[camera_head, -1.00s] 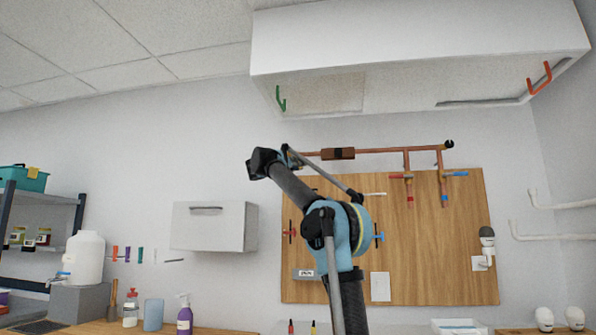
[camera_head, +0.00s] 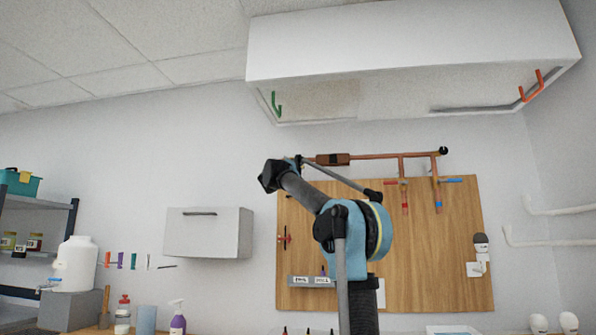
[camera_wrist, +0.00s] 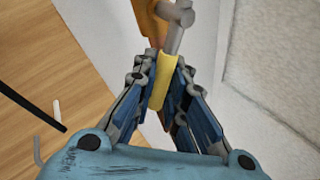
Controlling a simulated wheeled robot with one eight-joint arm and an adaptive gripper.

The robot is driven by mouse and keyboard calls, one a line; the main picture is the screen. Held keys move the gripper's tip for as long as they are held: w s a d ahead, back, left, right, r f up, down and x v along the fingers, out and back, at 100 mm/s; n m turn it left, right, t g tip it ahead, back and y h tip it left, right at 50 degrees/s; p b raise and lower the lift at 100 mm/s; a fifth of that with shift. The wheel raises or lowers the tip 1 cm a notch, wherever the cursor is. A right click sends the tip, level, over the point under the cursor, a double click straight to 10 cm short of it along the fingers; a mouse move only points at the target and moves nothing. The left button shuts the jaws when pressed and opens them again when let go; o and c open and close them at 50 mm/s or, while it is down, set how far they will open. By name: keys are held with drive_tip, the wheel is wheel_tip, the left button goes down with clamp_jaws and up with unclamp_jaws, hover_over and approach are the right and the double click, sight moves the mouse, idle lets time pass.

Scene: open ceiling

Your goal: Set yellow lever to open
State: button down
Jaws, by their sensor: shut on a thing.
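The yellow lever (camera_wrist: 161,82) lies between my gripper's fingers in the wrist view. It joins a grey metal stem (camera_wrist: 178,16) beside an orange-brown valve or pipe part (camera_wrist: 151,20). My gripper (camera_wrist: 158,68) is shut on the lever, with a finger on each side. In the head view my gripper (camera_head: 297,162) is small and partly hidden by my wrist, close to the left end of the copper pipe (camera_head: 385,156). The yellow lever cannot be made out there.
A wooden board (camera_head: 440,255) on the wall carries red (camera_head: 391,183) and blue (camera_head: 454,180) levers below the pipe. A white overhead cabinet (camera_head: 410,50) hangs above, and a smaller wall cabinet (camera_head: 208,234) is left of my arm. A counter with bottles lies below left.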

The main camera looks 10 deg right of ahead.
idle(0.3)
drive_tip(key=c, duration=1.6)
unclamp_jaws()
drive_tip(key=v, duration=1.2)
drive_tip(key=shift+f, duration=0.1)
drive_tip(key=shift+c, duration=0.6)
